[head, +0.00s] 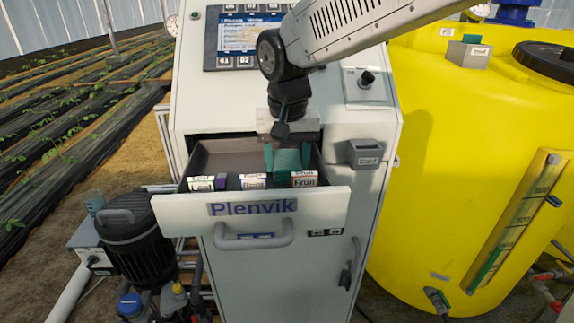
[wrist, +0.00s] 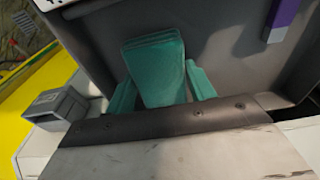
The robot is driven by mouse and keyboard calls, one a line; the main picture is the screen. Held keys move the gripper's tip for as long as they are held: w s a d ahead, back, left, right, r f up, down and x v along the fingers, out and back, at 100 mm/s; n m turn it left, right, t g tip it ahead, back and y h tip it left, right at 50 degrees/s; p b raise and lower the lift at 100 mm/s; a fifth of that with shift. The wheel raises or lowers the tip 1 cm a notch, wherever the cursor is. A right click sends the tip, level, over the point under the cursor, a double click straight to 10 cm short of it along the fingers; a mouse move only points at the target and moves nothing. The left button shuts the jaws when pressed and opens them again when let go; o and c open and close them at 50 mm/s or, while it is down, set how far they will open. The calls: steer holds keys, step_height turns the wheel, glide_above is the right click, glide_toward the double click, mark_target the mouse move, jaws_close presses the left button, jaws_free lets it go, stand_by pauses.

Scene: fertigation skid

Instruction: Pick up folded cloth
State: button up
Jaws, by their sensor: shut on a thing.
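In the wrist view the cloth (wrist: 155,72) stands as a folded green pad between the fingertips of my gripper (wrist: 160,85). My gripper is shut on it. The cloth's lower edge is hidden behind the small boxes in the head view, so I cannot tell whether it touches the drawer floor.
Several small boxes stand along the drawer front, among them a white one (head: 253,181), a purple one (head: 221,182) and an orange-and-white one (head: 304,179). A grey holder (head: 366,153) juts from the cabinet at right. A yellow tank (head: 450,150) stands beside it.

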mark_target(288, 160)
step_height(288, 160, up, 18)
stand_by(0.7)
steer(key=o, duration=0.4)
steer(key=shift+c, duration=1.5)
